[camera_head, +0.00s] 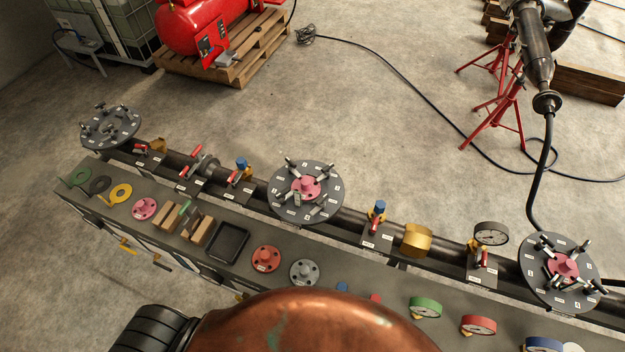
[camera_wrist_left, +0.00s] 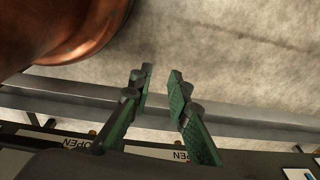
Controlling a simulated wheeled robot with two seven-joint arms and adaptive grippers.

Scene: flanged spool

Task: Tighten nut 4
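Three dark grey numbered flange discs sit along a dark pipe in the head view: one at the far left (camera_head: 97,131), one in the middle (camera_head: 328,207) and one at the right (camera_head: 534,266). Bolts or studs stick out of them. The middle and right discs have pink centres. The number labels are too small for me to tell which nut is nut 4. My left gripper (camera_wrist_left: 158,82) shows in the left wrist view, with green-padded fingers apart and nothing between them. It is over the bench edge, away from the discs. My right gripper is not in view.
The grey bench (camera_head: 205,262) carries coloured flanges, wooden blocks, a black tray (camera_head: 229,242) and gauges. Small valves with red handles line the pipe. A hanging tool (camera_head: 537,55) with a cable is near red stands (camera_head: 497,112). A red compressor (camera_head: 190,28) sits on a pallet behind.

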